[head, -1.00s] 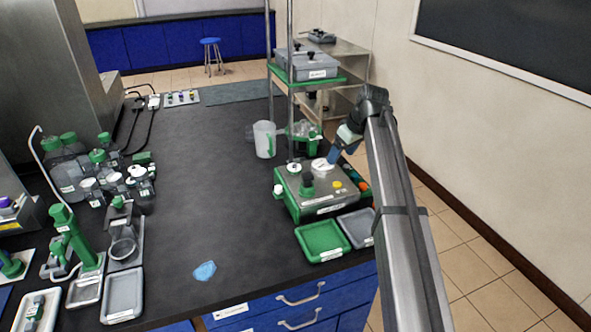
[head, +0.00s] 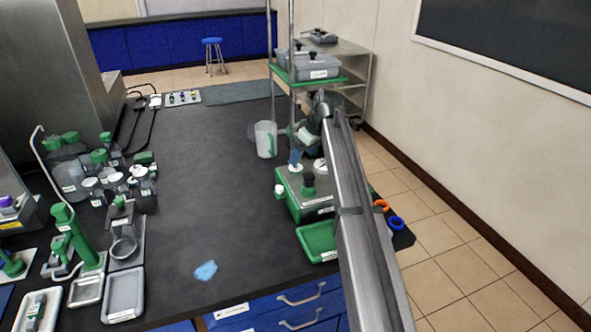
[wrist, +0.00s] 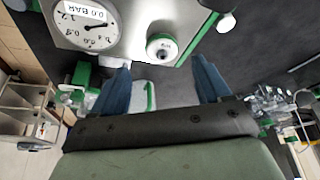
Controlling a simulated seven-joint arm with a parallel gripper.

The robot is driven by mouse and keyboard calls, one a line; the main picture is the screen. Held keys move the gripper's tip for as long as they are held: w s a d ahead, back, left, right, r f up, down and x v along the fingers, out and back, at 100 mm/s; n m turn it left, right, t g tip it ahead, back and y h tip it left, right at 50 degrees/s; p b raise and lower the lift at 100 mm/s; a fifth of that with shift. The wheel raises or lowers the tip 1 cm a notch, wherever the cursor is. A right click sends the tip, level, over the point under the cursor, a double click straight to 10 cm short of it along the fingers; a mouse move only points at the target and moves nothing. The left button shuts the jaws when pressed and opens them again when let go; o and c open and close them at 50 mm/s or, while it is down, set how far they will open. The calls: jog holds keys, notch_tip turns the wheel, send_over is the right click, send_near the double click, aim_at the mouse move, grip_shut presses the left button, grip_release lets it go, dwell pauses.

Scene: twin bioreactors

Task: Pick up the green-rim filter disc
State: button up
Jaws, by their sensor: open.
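I cannot make out a green-rim filter disc in either view; my arm covers part of the bench's right side in the head view. An orange ring (head: 381,204) and a blue ring (head: 397,223) show at the bench's right edge. My gripper (head: 296,158) is at the back left of the green-and-steel station (head: 290,190). In the wrist view its blue fingers (wrist: 163,82) are apart with nothing held. A white round cap (wrist: 163,47) on the station lies just beyond the gap between them, and a pressure gauge (wrist: 88,22) is to the left.
A clear jug (head: 265,140) stands left of the gripper. A rack with a green shelf (head: 315,78) rises behind. A green tray (head: 317,238) lies in front of the station. The middle bench is clear except for a blue patch (head: 205,270). Bottles (head: 75,175) crowd the left.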

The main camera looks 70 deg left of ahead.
aim_at(298, 168)
jog(key=shift+x, duration=2.8)
jog(key=shift+s, duration=0.15)
jog(key=c, duration=1)
jog(key=shift+r, duration=0.15)
notch_tip(298, 168, up, 13)
